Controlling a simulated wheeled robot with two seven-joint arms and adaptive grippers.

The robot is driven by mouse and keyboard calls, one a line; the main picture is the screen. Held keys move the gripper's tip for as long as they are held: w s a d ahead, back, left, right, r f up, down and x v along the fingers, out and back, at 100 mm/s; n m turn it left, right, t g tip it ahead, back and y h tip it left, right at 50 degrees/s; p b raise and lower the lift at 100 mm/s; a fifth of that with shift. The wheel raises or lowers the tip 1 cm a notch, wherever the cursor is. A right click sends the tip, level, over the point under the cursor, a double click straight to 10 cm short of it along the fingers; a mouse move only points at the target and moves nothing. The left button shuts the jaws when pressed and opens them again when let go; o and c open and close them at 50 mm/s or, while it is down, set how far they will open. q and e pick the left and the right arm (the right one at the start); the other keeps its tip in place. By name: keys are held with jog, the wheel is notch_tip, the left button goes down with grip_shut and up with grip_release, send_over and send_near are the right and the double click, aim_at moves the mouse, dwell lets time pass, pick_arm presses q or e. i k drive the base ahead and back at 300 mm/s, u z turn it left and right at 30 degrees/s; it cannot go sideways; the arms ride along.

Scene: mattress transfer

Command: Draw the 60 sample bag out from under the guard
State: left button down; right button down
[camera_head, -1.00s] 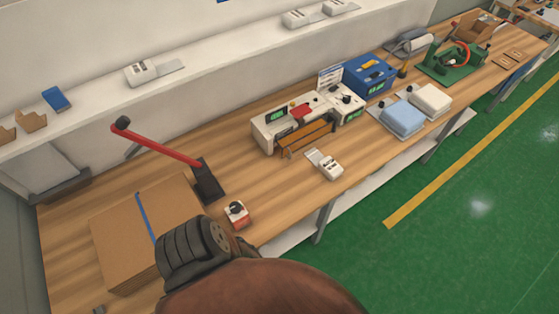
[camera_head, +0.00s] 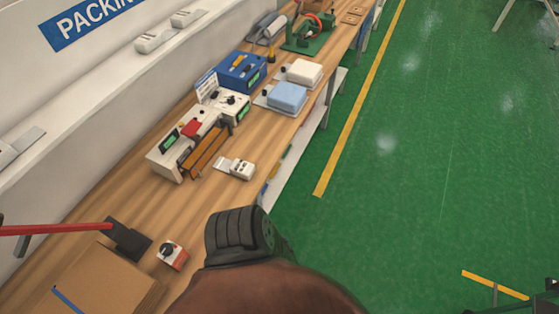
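No bag with a readable 60 shows, and I cannot tell which part is the guard. A white bench machine (camera_head: 165,158) with a red part, green displays and brown bars along its front stands mid-bench. A pale blue soft pack (camera_head: 287,96) and a white soft pack (camera_head: 304,71) lie on flat plates farther along the bench. Neither of my grippers shows. A brown and black rounded part, apparently my own arm, fills the bottom middle and hides the bench edge there.
The wooden bench (camera_head: 130,205) runs away to the upper right. A red-handled lever (camera_head: 60,229), a cardboard box (camera_head: 105,285), a red-and-white switch box (camera_head: 172,255), a small white device (camera_head: 242,169) and a blue machine (camera_head: 242,70) stand on it. Green floor (camera_head: 430,180) right is mostly clear.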

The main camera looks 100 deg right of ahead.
aim_at(245, 170)
jog(key=z, duration=3.4)
jog(key=i, duration=0.15)
jog(key=z, duration=0.1)
